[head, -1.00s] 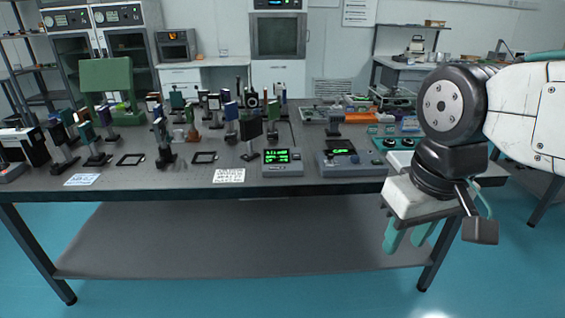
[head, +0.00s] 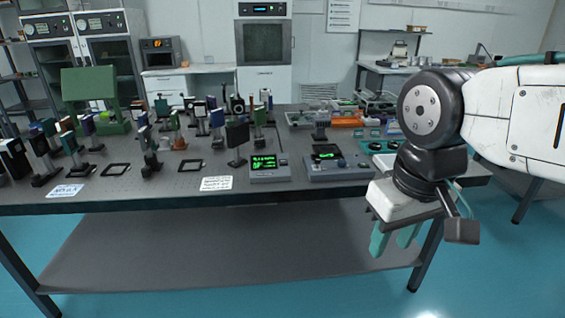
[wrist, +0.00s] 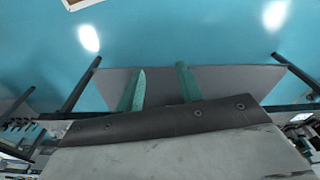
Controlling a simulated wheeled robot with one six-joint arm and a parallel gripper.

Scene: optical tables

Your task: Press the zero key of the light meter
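Two grey instrument boxes with green lit displays stand near the front edge of the table. The left box (head: 269,168) has several lines of green text and a small keypad. The right box (head: 335,168) has one green readout and a blue knob. I cannot tell from the small lettering which one is the light meter, and no zero key can be made out. My gripper (head: 391,242) hangs in front of the table's right part, below the tabletop edge and clear of both boxes. Its two teal fingers are apart and empty, also in the wrist view (wrist: 160,80).
The dark optical table (head: 140,196) carries several mounted optics at left and centre. A white label card (head: 216,183) lies left of the left box. A panel with teal knobs (head: 383,146) is right of the boxes. A lower shelf (head: 230,245) runs under the tabletop.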

